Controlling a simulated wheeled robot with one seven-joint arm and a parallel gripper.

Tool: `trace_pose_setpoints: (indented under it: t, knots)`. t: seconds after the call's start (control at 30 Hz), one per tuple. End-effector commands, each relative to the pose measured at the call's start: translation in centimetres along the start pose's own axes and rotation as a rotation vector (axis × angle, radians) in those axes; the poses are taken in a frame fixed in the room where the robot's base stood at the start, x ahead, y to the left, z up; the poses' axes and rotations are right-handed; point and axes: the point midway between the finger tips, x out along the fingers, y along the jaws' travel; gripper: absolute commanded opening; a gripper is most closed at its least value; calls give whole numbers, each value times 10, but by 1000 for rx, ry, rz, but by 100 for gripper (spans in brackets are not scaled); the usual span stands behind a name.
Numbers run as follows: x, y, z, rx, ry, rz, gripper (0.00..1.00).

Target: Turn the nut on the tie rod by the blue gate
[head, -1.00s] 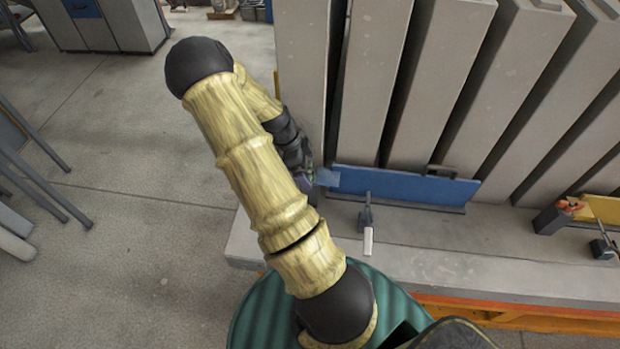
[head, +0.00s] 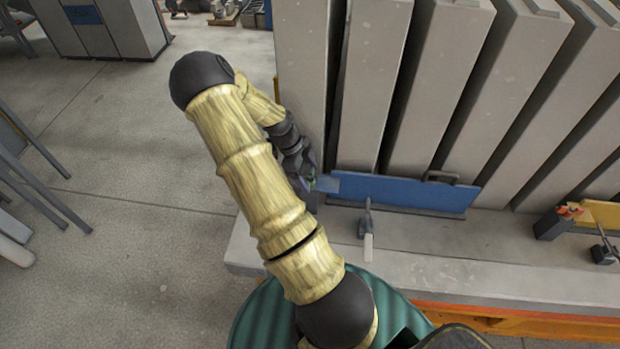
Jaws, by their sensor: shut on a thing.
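The blue gate (head: 405,194) stands upright along the foot of the grey concrete panels, right of centre. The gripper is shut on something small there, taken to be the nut. The nut and the tie rod are too small and hidden to make out.
A clamp with a pale handle (head: 367,232) stands in front of the gate. A yellow gate (head: 603,213) with a dark block (head: 553,223) is at far right. The grey ledge (head: 450,262) has an orange beam (head: 530,322) below it. The floor at left is open.

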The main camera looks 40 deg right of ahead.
Motion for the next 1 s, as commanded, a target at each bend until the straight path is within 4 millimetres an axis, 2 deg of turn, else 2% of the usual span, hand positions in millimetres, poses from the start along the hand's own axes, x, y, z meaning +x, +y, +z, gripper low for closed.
trace_pose_setpoints:
  t: [0.1,0.37,0.5,0.63,0.7,0.87,0.93,1.0]
  knots:
    - [-1,-1,0,74,-1,30,49]
    - [-1,-1,0,90,-1,36,49]
    - [-1,-2,-1,236,1,97,49]
    - [0,-3,-2,356,-1,147,54]
    - [0,-3,-3,365,0,151,45]
    - [0,-4,-5,373,0,153,44]
    - [0,-5,-6,407,0,165,47]
    - [-1,-6,-6,480,0,195,55]
